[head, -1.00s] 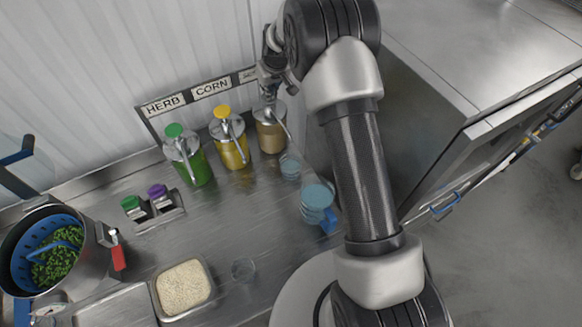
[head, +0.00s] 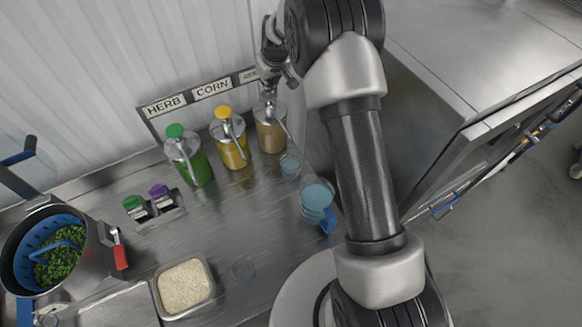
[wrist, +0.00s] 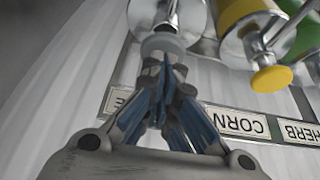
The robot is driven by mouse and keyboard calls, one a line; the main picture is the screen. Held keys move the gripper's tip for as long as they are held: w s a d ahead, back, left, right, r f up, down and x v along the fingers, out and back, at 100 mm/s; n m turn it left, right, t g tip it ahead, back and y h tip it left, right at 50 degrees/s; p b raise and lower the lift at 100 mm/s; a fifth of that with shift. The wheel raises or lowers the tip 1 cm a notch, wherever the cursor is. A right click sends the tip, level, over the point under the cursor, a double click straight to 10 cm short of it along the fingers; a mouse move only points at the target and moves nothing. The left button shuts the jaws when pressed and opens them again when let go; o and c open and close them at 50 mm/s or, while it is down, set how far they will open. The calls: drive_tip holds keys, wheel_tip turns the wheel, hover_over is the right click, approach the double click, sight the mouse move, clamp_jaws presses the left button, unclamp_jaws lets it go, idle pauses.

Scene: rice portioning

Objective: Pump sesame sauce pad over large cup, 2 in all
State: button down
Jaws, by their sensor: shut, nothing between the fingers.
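The tan sauce dispenser (head: 270,136) stands at the right end of the dispenser row, with a metal lid and pump. Its sign is too small to read in the head view and mostly hidden in the wrist view. My gripper (wrist: 164,70) is shut and empty, its fingertips right at the pale pump head (wrist: 162,44). I cannot tell whether they touch it. In the head view my gripper (head: 268,88) is above that dispenser, partly hidden by my arm. A translucent cup (head: 290,167) stands just in front of the tan dispenser, below its spout.
The yellow corn dispenser (head: 231,148) and green herb dispenser (head: 190,163) stand to the left. Blue stacked cups (head: 316,199) stand beside my arm. A pot with greens (head: 106,262) is at left.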

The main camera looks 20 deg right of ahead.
drive_tip(key=shift+f, duration=0.1)
drive_tip(key=shift+s+f+b, duration=0.1)
drive_tip(key=shift+f+b, duration=1.35)
drive_tip(key=shift+f, duration=0.25)
drive_tip(key=shift+r, duration=0.15)
drive_tip(key=shift+r+p, duration=0.7)
drive_tip(key=shift+r, duration=0.95)
drive_tip(key=shift+r, duration=0.1)
wheel_tip(320, 180, up, 6)
drive_tip(key=p, duration=0.3)
